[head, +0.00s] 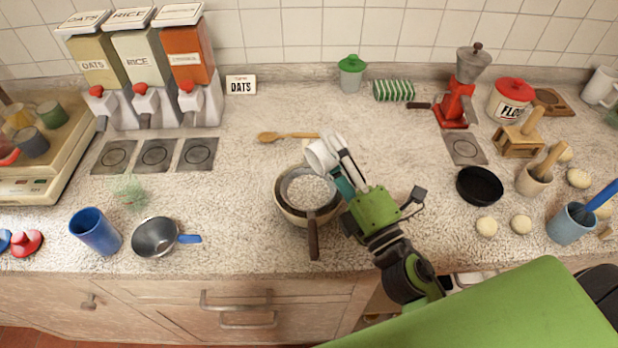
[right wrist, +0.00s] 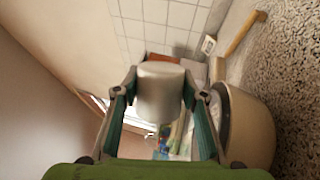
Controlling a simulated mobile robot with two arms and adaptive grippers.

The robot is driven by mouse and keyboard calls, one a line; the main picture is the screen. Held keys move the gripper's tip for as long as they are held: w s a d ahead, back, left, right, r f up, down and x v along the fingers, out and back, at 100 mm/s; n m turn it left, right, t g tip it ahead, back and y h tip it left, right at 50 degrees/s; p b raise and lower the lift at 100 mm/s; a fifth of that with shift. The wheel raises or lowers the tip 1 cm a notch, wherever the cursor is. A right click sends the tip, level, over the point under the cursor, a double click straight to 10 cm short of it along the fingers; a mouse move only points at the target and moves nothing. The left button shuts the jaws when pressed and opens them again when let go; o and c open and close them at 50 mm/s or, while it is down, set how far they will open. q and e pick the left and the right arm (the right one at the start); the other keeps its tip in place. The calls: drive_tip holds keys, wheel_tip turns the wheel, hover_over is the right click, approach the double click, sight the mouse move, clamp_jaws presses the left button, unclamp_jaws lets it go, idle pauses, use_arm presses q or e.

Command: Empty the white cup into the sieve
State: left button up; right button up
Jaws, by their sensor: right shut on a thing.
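The white cup (head: 318,157) is held by my right gripper (head: 338,163) and is tilted at the far right rim of the sieve. In the right wrist view the cup (right wrist: 160,92) sits between the two fingers. The sieve (head: 313,238) has a dark handle pointing to the front and rests over a cream bowl (head: 283,213). The sieve's inside looks pale and speckled; I cannot tell whether anything lies in it. The cup's inside is hidden from me. In the right wrist view the bowl (right wrist: 250,130) is to the right of the cup. My left gripper is not in view.
A wooden spoon (head: 285,136) lies behind the sieve. A grey pan (head: 153,237) with a blue handle and a blue cup (head: 95,232) stand at the left. A black dish (head: 479,186) and a red grinder (head: 455,105) are at the right.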

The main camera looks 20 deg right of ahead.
drive_tip(key=shift+d+r+m+p, duration=0.1)
drive_tip(key=shift+r+m+p, duration=0.5)
drive_tip(key=shift+r, duration=0.1)
drive_tip(key=shift+d+r+m+h+p, duration=0.1)
drive_tip(key=shift+m+h+p, duration=0.25)
drive_tip(key=shift+m, duration=0.25)
drive_tip(key=m, duration=0.1)
drive_tip(key=d+f+m, duration=0.1)
drive_tip(key=d+m+h+p, duration=0.1)
drive_tip(key=m, duration=0.1)
drive_tip(key=shift+w+f+g, duration=0.3)
drive_tip(key=shift+w, duration=0.05)
drive_tip(key=w+d+f+m+g+p, duration=0.1)
drive_tip(key=d+f+m+g+p, duration=0.2)
drive_tip(key=m+p, duration=1)
drive_tip(key=shift+w+d+f+p, duration=0.2)
drive_tip(key=shift+w+d+p, duration=0.3)
drive_tip(key=shift+d, duration=0.7)
